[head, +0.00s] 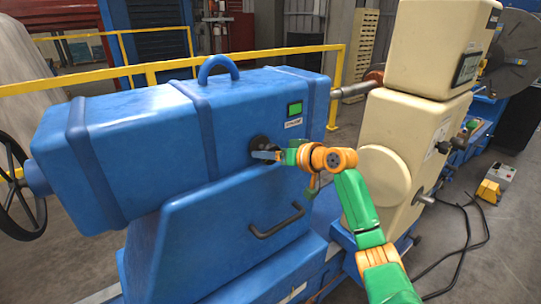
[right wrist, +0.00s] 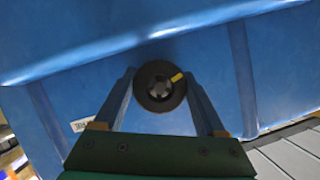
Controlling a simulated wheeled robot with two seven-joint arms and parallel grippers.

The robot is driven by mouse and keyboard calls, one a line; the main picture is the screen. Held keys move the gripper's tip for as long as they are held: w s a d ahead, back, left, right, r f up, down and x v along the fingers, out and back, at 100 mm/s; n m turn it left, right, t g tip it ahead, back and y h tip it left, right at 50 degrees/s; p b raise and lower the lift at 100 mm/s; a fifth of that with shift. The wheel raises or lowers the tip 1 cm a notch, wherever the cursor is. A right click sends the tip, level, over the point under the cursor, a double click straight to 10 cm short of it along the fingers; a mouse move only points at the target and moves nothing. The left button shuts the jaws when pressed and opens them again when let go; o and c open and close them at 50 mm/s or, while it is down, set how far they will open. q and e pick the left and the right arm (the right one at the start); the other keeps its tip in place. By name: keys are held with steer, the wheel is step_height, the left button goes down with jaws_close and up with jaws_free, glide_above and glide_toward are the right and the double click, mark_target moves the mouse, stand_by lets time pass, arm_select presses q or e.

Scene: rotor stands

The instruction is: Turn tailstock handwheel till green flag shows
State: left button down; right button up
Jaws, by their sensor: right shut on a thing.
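The blue tailstock (head: 130,130) fills the left and middle of the head view. A large dark spoked handwheel (head: 22,190) is on its left end, partly cut off by the frame edge. A green flag (head: 295,108) shows in a small window on its side, above a white label. My right gripper (head: 265,152) is shut on a round black knob (right wrist: 160,86) on that side. In the right wrist view the two fingers stand on either side of the knob. The knob has a yellow mark at its upper right. My left gripper is not in view.
A black handle (head: 277,222) sticks out below the knob. A cream machine housing (head: 410,130) stands at right, with a shaft between it and the tailstock. Yellow railings (head: 250,54) run behind. Dark cables (head: 465,235) lie on the floor at right.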

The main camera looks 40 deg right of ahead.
steer(key=shift+f, duration=0.15)
steer(key=o, duration=1.3)
steer(key=b+v, duration=0.4)
steer(key=v, duration=0.3)
